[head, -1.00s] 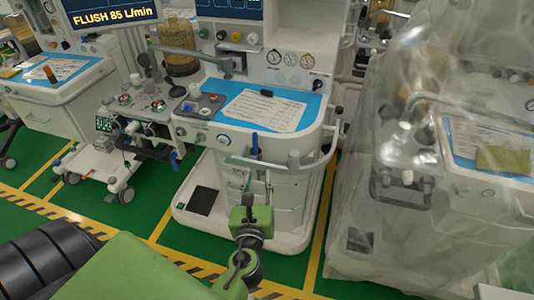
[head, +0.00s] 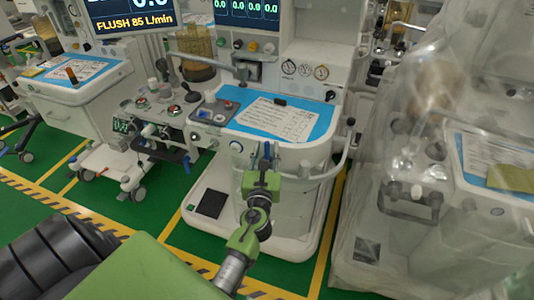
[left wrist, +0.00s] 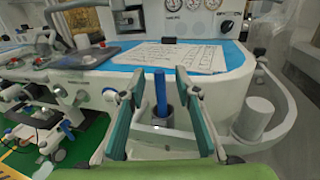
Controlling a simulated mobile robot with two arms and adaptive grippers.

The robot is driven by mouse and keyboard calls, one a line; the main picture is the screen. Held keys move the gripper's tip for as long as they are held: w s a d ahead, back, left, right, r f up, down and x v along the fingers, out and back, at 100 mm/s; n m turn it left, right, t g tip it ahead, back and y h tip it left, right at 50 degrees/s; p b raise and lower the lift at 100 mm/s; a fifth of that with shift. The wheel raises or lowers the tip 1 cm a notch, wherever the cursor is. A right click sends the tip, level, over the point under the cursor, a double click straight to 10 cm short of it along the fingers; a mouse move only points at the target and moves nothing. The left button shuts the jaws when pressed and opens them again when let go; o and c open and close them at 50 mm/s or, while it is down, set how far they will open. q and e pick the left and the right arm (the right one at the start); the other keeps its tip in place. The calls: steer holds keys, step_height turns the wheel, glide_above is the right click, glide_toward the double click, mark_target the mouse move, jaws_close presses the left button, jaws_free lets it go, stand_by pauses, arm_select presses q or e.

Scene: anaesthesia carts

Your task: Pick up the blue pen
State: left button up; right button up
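The blue pen (left wrist: 160,92) stands upright in a small dark holder (left wrist: 161,117) at the front of the middle cart. The pen also shows in the head view (head: 267,150), partly covered by my gripper. My left gripper (head: 263,168) is open in front of the cart. In the left wrist view its two fingers (left wrist: 158,82) stand apart, one on each side of the pen, with clear gaps to both. I cannot tell how far the fingertips reach past the pen. My right gripper is not in view.
The cart's blue-topped work surface (head: 318,127) holds a printed sheet (head: 282,117) and a small black object (head: 280,101). A plastic-covered cart (head: 400,215) stands at the right. Green floor lies between the carts.

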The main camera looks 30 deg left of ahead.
mark_target(267, 146)
arm_select(q)
steer(key=shift+x, duration=1.5)
steer(key=shift+s, duration=0.1)
jaws_close()
